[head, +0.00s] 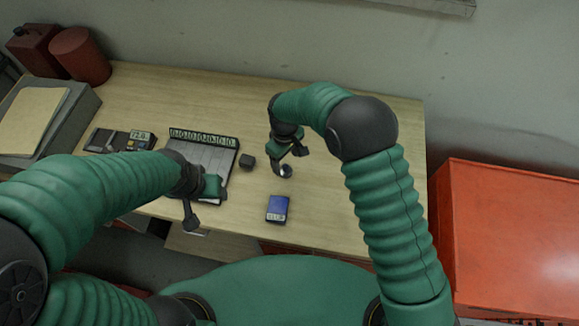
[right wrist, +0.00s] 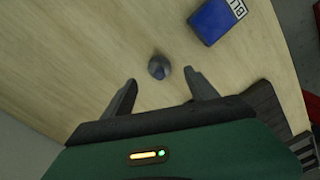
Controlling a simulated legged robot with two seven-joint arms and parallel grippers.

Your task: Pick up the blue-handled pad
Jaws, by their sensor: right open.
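A small round dark-grey knob with a bluish tint (head: 286,171) stands on the table under my right gripper; it looks like the handled pad, but its blue handle is not clear. In the right wrist view the knob (right wrist: 159,67) lies just beyond the fingertips, roughly midway between them. My right gripper (head: 289,158) is open and empty, its fingers (right wrist: 160,82) apart from the knob. My left gripper (head: 206,207) is at the left, over the front of the grey tray, with its fingers spread and nothing seen between them.
A blue labelled box (head: 277,206) lies in front of the knob; it also shows in the right wrist view (right wrist: 214,20). A dark cube (head: 247,161) and a slotted grey tray (head: 210,155) are to the left. An orange cabinet (head: 510,240) is at right. The right tabletop is clear.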

